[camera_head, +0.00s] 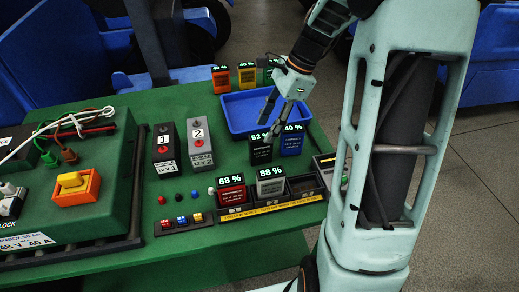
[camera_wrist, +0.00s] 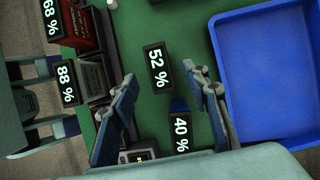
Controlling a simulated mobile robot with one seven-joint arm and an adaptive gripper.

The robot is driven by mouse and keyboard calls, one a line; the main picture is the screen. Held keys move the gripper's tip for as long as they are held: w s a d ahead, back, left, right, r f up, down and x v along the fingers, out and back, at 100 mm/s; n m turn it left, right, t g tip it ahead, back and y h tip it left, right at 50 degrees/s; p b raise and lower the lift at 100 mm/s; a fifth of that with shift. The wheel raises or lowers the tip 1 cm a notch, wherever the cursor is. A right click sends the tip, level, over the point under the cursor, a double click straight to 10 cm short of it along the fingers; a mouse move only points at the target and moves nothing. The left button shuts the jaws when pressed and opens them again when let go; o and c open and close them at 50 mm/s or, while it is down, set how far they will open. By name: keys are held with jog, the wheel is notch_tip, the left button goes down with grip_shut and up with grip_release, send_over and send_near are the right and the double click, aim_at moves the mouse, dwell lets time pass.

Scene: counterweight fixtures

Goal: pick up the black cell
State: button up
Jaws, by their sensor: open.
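The black cell (camera_head: 262,150) stands upright on the green bench in front of the blue tray, its display reading 52 %. In the wrist view the black cell (camera_wrist: 157,67) shows from above, near the line between the fingertips. My gripper (camera_head: 277,112) is open and empty, above and slightly behind the black cell in the head view. In the wrist view my gripper (camera_wrist: 160,76) has its two fingers spread wide, with the cell near their tips and apart from both. How high the fingertips are above the cell is hard to tell.
A blue cell (camera_head: 291,141) reading 40 % stands close right of the black cell. The blue tray (camera_head: 235,115) is behind and looks empty. A red cell (camera_head: 231,190) and a grey cell (camera_head: 270,182) sit in a black rack in front. Several cells stand behind the tray.

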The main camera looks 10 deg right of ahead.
aim_at(264, 135)
jog(key=x, duration=0.6)
jog(key=shift+d+f+b, duration=0.1)
jog(key=shift+f+b, duration=0.2)
jog(key=shift+f, duration=0.2)
jog(key=shift+r, duration=0.1)
grip_shut()
